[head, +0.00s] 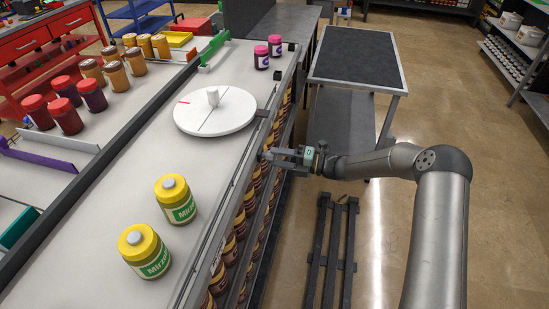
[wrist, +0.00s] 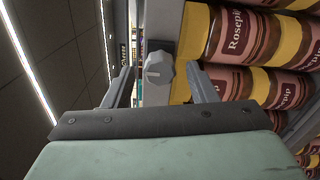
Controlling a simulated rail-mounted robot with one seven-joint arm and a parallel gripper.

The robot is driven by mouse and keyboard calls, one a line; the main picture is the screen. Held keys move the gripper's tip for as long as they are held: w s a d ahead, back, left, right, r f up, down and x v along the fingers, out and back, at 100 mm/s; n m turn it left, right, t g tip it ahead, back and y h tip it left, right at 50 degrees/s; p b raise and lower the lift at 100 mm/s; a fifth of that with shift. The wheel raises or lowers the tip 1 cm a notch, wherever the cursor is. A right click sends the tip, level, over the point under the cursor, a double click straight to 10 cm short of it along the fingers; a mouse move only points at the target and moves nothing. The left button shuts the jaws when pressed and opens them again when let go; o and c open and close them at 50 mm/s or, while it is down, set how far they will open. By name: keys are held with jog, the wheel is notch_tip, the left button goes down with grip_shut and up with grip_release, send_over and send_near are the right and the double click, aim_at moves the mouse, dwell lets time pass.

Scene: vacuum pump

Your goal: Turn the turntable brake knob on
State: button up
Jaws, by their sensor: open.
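The white turntable (head: 215,110) lies on the counter, with a red mark and a small white post on top. The grey faceted brake knob (wrist: 158,68) is on the counter's side and shows in the wrist view. My gripper (head: 270,155) is at the counter's right edge, just below the turntable. In the wrist view my gripper (wrist: 160,78) is open, with one finger on each side of the knob. Gaps show between the fingers and the knob, and I cannot tell whether either touches. The knob is hard to make out in the head view.
Two yellow-lidded jars (head: 176,199) stand on the near counter, and two pink-lidded jars (head: 261,57) stand beyond the turntable. Rows of Rosepip jars (wrist: 240,35) fill the rack beside my right finger. A dark-topped table (head: 358,55) stands to the right, with open floor beyond.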

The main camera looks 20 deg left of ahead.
jog(key=d+b, duration=0.3)
jog(key=d, duration=1.2)
jog(key=shift+w+d, duration=0.2)
jog(key=shift+w, duration=0.25)
jog(key=s+d+r+n+g+h, duration=0.1)
jog(key=s+d+r+n+h, duration=0.15)
jog(key=s+n+h, duration=0.4)
jog(key=s+d+r+n+g+h, duration=0.1)
jog(key=s+r+n+h, duration=0.2)
jog(key=s+n, duration=0.65)
jog(key=s+d+r+n+t+h, duration=0.2)
jog(key=s+d+n+h, duration=0.2)
jog(key=s+d+n, duration=0.3)
jog(key=s+d+r+n+t+h, duration=0.1)
jog(key=s+d+r+n+h, duration=0.1)
jog(key=s+d+n+h, duration=0.2)
jog(key=s+d+n, duration=0.3)
jog(key=s+n, duration=0.3)
jog(key=s, duration=0.1)
jog(key=shift+s+d+r+t, duration=0.2)
jog(key=shift+s+t, duration=0.15)
jog(key=shift+t, duration=0.05)
jog(key=shift+h, duration=0.25)
